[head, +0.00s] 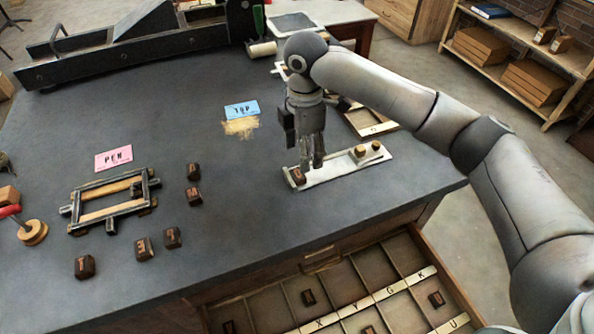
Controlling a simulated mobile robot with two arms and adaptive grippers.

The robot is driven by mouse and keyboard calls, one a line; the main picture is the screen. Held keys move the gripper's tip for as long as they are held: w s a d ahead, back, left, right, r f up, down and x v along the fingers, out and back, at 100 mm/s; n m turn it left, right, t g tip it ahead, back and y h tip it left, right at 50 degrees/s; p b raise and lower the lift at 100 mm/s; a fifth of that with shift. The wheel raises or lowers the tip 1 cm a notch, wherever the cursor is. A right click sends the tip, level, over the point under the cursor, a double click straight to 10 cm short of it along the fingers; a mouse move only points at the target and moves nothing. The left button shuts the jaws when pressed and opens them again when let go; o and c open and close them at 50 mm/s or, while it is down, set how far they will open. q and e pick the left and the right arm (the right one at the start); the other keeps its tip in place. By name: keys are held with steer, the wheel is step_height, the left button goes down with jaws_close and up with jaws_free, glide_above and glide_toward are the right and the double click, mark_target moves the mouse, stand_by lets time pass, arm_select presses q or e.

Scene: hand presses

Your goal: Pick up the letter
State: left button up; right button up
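My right gripper (312,164) points down over a narrow pale tray (334,171) near the table's right front. A dark letter block (298,176) sits at the tray's left end, close beside the fingertips. The fingers look near each other, but I cannot tell whether they are open or touch the block. More dark letter blocks lie on the table: two by the frame (193,170) (194,196), and others nearer the front (172,238) (144,248) (85,267). My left gripper is not in view.
A wooden frame (112,203) lies left, near a pink "PEN" card (113,158). A blue "TOP"-like card (241,110) lies further back. An open drawer (345,282) with lettered compartments and some blocks juts out in front.

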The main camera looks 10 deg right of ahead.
mark_target(298, 176)
steer(key=shift+f, duration=0.7)
step_height(298, 176, down, 4)
steer(key=shift+f+p, duration=0.25)
steer(key=shift+p, duration=0.55)
steer(key=shift+f, duration=0.35)
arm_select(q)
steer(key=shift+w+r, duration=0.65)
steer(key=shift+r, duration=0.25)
arm_select(e)
steer(key=shift+a, duration=0.1)
steer(key=shift+c, duration=0.3)
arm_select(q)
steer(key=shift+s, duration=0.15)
arm_select(e)
steer(key=c, duration=0.8)
